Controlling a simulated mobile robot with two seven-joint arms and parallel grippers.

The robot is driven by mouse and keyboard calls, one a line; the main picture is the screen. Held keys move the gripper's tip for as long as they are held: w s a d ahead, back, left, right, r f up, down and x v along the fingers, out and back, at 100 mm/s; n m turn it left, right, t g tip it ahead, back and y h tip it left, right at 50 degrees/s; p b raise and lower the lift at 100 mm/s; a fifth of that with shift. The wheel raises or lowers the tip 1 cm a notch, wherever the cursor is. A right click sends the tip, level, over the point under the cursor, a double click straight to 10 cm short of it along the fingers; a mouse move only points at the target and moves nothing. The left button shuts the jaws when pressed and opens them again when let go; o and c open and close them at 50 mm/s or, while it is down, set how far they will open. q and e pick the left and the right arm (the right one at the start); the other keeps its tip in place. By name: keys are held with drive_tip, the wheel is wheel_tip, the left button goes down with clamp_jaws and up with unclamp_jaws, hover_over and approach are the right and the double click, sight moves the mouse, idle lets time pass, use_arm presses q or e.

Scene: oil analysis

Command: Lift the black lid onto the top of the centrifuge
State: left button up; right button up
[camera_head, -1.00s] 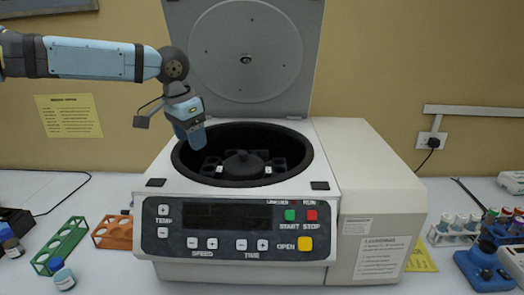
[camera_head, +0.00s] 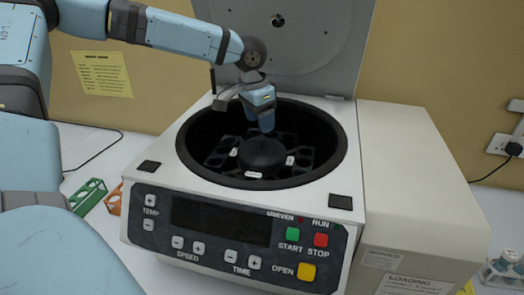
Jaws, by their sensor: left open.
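The white centrifuge (camera_head: 155,200) stands on the table with its grey hinged cover (camera_head: 330,50) raised at the back. Inside its round black bowl sits a dark rotor with several tube slots and white labels. The black lid (camera_head: 262,157) appears to be the rounded dark piece at the rotor's centre. My left gripper (camera_head: 266,128) points down into the bowl, just behind and above that piece. It is open and holds nothing that I can see. Whether its fingers touch the black piece cannot be told. My right gripper is not in view.
A green rack (camera_head: 90,192) and part of an orange rack (camera_head: 114,203) stand left of the centrifuge. Capped tubes (camera_head: 505,262) stand at the right edge. The raised cover rises close behind my gripper. The centrifuge's white right housing (camera_head: 405,160) has a clear top.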

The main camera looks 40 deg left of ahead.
sight(261, 138)
use_arm(q)
drive_tip(key=shift+w+f, duration=0.25)
drive_tip(key=shift+f, duration=0.5)
drive_tip(key=shift+s+d+f, duration=0.1)
drive_tip(key=shift+f, duration=0.25)
wheel_tip(261, 138, down, 4)
drive_tip(key=shift+r+p, duration=0.25)
drive_tip(key=shift+p, duration=0.2)
drive_tip(key=shift+f, duration=0.45)
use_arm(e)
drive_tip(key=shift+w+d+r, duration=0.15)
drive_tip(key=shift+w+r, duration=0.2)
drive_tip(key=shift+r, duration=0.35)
use_arm(q)
drive_tip(key=c, duration=1.1)
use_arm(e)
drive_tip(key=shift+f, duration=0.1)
